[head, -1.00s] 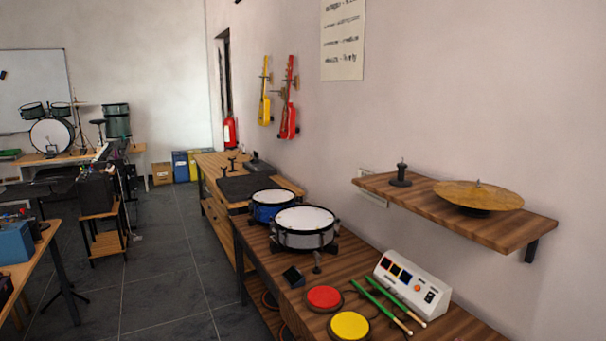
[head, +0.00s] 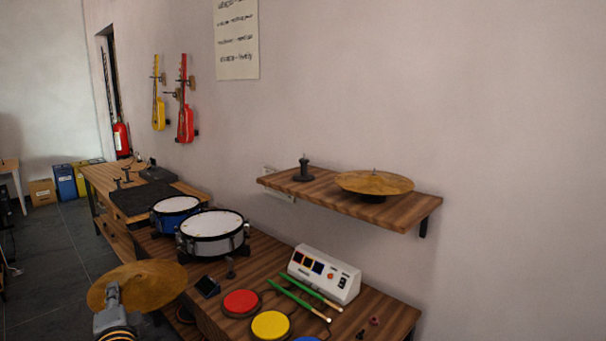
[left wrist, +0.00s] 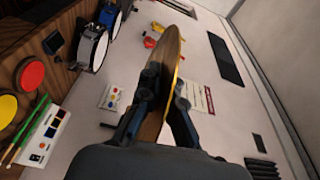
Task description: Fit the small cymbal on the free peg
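A golden cymbal (head: 150,284) is held by my left gripper (head: 112,298) at the lower left of the head view. The left wrist view shows the same cymbal (left wrist: 172,62) edge-on between the two fingers of the left gripper (left wrist: 165,105). A dark free peg (head: 303,170) stands upright on the left part of the wooden wall shelf (head: 420,215). A larger golden cymbal (head: 374,182) sits on a second peg farther right on that shelf. The held cymbal is well apart from the shelf, to its lower left. My right gripper is not in view.
Below the shelf, a wooden table carries a white drum (head: 212,225), a blue drum (head: 176,204), red (head: 241,303) and yellow pads (head: 271,325), green drumsticks (head: 300,299) and a white control box (head: 322,274). Guitars (head: 186,120) hang on the wall. The air before the shelf is clear.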

